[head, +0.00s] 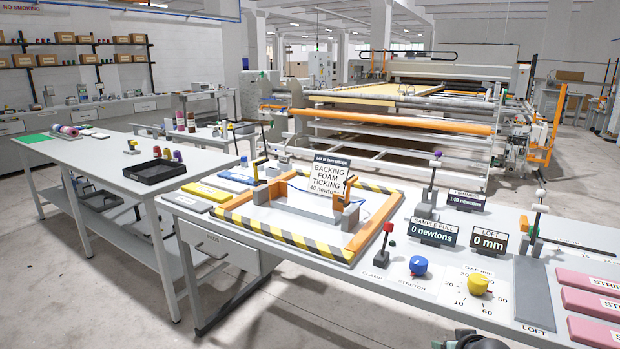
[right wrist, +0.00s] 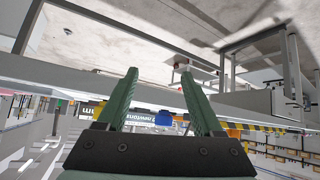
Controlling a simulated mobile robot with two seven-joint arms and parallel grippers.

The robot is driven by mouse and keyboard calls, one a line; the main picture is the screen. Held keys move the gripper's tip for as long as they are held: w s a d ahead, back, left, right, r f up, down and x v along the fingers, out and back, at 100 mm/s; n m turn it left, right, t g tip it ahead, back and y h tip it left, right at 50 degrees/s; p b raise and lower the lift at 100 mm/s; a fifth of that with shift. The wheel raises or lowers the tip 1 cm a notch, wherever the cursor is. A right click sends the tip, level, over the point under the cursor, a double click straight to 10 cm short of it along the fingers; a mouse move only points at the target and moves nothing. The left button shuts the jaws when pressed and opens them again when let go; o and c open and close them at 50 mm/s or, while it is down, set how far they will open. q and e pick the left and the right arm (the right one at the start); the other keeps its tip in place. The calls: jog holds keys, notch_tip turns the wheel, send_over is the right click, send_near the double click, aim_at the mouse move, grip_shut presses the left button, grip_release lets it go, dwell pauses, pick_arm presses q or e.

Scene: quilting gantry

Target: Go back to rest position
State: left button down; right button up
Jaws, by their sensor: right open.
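My right gripper (right wrist: 158,74) shows in the right wrist view with its two green fingers spread apart and nothing between them. That view is upside down, with the floor at the top. The workbench (head: 300,262) runs across the head view, and its edge also crosses the right wrist view behind the fingers. A blue knob (right wrist: 163,118) shows beyond and between the fingers, seemingly apart from them. The same blue knob (head: 418,265) stands on the bench in the head view, beside a yellow dial knob (head: 478,285). My left gripper is in neither view.
An orange clamp frame (head: 372,232) with striped edging sits on the bench. A second table (head: 90,160) holds a black tray (head: 155,171). Floor (head: 60,290) is clear at front left.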

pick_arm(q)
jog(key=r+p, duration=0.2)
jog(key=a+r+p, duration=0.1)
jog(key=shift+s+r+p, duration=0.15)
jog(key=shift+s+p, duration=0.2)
pick_arm(e)
jog(key=s+a+f+n+y, duration=0.1)
jog(key=s+a+f, duration=0.2)
jog(key=s, duration=0.7)
jog(key=s+a+f+n+y, duration=0.1)
jog(key=s+a+f, duration=0.3)
jog(key=s+a, duration=0.3)
jog(key=s+a+f+y, duration=0.1)
jog(key=s+a+f, duration=0.3)
jog(key=s, duration=1)
jog(key=shift+s+a+n+y, duration=0.35)
jog(key=shift+a+n+y, duration=0.05)
jog(key=shift+f, duration=0.1)
